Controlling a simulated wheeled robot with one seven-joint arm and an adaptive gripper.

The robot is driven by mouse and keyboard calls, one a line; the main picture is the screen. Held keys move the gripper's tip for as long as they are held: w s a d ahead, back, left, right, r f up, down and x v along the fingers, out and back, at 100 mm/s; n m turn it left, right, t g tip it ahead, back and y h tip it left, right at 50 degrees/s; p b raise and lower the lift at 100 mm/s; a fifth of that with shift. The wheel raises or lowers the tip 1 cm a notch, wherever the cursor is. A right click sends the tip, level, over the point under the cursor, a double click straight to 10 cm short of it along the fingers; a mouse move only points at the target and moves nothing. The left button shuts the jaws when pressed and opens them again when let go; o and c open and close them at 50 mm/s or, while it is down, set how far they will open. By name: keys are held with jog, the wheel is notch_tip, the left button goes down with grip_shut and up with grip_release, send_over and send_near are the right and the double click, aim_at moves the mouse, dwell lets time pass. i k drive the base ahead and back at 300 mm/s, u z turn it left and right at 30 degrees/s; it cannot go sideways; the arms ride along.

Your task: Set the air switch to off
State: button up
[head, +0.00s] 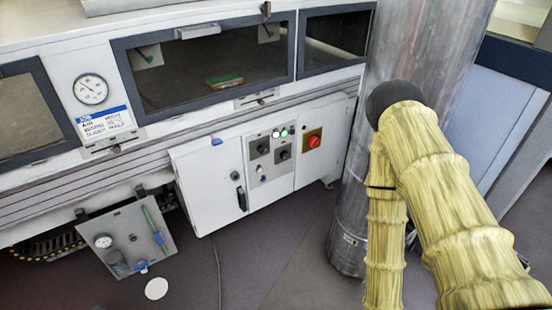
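A control panel (270,160) is set in the white cabinet under the tunnel window. It carries two dark rotary knobs, a left one (262,147) and a right one (284,154). Small lamps (284,132) above them show white and green. The labels are too small to read, so I cannot tell which control is the air switch or how it is set. Smaller controls (262,169) sit below the left knob. My gripper is not in view; my yellow-sleeved arm fills the right side, well right of the panel.
A red button on a yellow plate (313,140) is right of the knobs. A cabinet door with a black handle (241,196) is left. A large metal duct (350,200) stands between panel and arm. A gauge plate (128,238) hangs low left. Floor before the cabinet is mostly clear.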

aim_at(261, 150)
jog(key=k, duration=0.55)
jog(key=u, duration=0.7)
jog(key=i, duration=0.9)
jog(key=z, duration=0.3)
